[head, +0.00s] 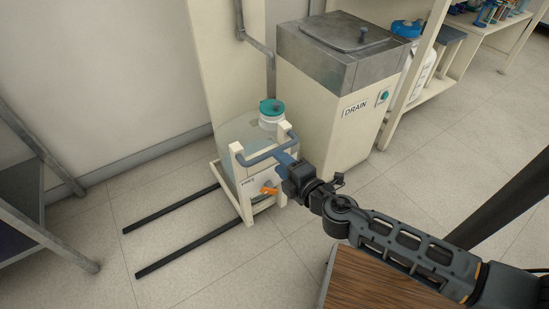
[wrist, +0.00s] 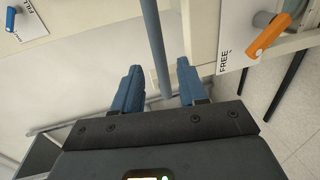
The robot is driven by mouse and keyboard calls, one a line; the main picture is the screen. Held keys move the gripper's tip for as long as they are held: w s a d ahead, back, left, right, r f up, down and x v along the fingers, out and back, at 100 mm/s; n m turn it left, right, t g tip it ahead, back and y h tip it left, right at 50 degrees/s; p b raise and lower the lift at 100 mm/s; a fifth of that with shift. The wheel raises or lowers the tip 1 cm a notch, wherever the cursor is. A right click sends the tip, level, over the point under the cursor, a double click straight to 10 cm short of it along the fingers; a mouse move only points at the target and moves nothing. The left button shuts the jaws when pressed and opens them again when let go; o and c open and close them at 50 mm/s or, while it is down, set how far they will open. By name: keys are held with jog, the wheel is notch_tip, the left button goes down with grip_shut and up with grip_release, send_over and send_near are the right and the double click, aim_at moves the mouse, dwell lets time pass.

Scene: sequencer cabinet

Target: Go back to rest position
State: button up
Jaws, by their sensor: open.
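My gripper (head: 284,160) is at the blue-grey handle bar (head: 258,158) of a cream wheeled frame (head: 240,178) that carries a waste container. In the wrist view, the two blue fingers of my gripper (wrist: 157,72) stand apart, with the bar (wrist: 153,30) running between them. A gap shows on both sides of the bar, but I cannot tell how deep it sits between the fingers. My arm reaches in from the lower right in the head view.
The translucent container with a teal cap (head: 272,106) stands on the frame. An orange lever (head: 268,190) is close below my gripper, beside a FREE label (wrist: 224,62). The drain cabinet (head: 340,115) is close right. Black floor rails (head: 190,245) and open floor lie left.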

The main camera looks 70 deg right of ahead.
jog(key=shift+v, duration=0.8)
jog(key=shift+a, duration=0.15)
jog(key=s+a+r+m+y, duration=0.25)
jog(key=s+a+y, duration=0.4)
jog(key=a, duration=0.75)
jog(key=s+a+r+m+t+y, duration=0.25)
jog(key=s+a+r+m, duration=0.55)
jog(key=r, duration=0.4)
notch_tip(320, 180, up, 24)
jog(key=a+p, duration=0.1)
jog(key=p, duration=2.2)
jog(key=shift+w+a+f, duration=0.15)
jog(key=shift+w+a, duration=0.1)
jog(key=shift+w, duration=0.1)
